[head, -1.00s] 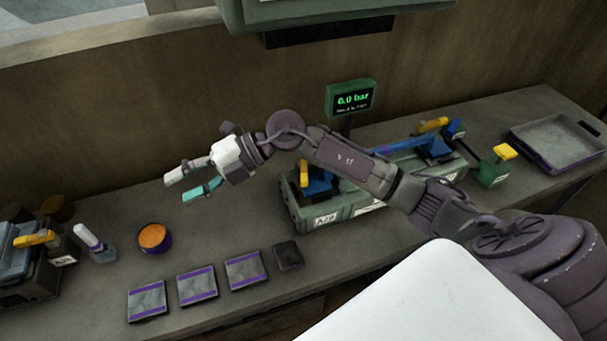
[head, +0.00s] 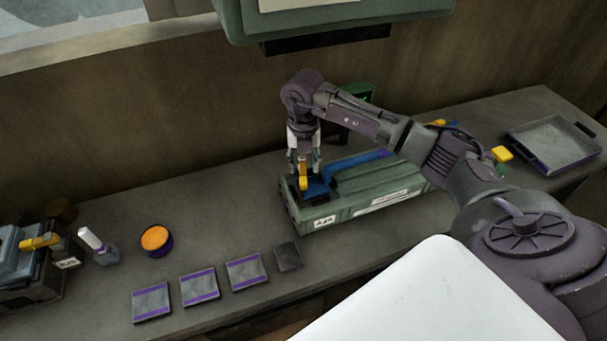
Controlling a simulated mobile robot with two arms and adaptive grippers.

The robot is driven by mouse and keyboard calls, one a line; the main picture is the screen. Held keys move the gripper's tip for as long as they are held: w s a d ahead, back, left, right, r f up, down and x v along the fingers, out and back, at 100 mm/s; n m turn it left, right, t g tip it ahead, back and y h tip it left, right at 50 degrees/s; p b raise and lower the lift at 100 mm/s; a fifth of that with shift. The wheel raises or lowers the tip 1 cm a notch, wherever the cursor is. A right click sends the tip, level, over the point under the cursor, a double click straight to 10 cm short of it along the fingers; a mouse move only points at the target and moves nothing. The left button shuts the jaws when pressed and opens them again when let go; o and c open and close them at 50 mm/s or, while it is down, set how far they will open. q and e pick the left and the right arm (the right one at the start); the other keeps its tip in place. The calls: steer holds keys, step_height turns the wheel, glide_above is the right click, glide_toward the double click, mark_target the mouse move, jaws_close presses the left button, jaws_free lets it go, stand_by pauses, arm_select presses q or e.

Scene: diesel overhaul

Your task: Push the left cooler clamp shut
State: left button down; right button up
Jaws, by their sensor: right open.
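The green cooler (head: 370,206) lies on the bench, with a blue cylinder (head: 365,160) along its top. The left cooler clamp (head: 318,187) is blue with a yellow handle (head: 303,175) that stands upright at the cooler's left end. My right gripper (head: 304,168) points down over this clamp, just behind or at the yellow handle. Its jaws are open; I cannot tell whether they touch the handle. The right clamp's yellow handle (head: 436,123) shows only in part behind my right arm. My left gripper is not in view.
A tray (head: 556,166) stands at the far right. A green display (head: 358,94) behind the cooler is mostly hidden by my arm. An orange-topped tin (head: 156,239), several flat plates (head: 199,285) and a machine with a yellow lever (head: 40,242) stand to the left.

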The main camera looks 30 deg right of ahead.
mark_target(304, 180)
step_height(304, 180, down, 6)
steer(key=shift+r+p, duration=0.1)
steer(key=shift+p, duration=0.4)
jaws_close()
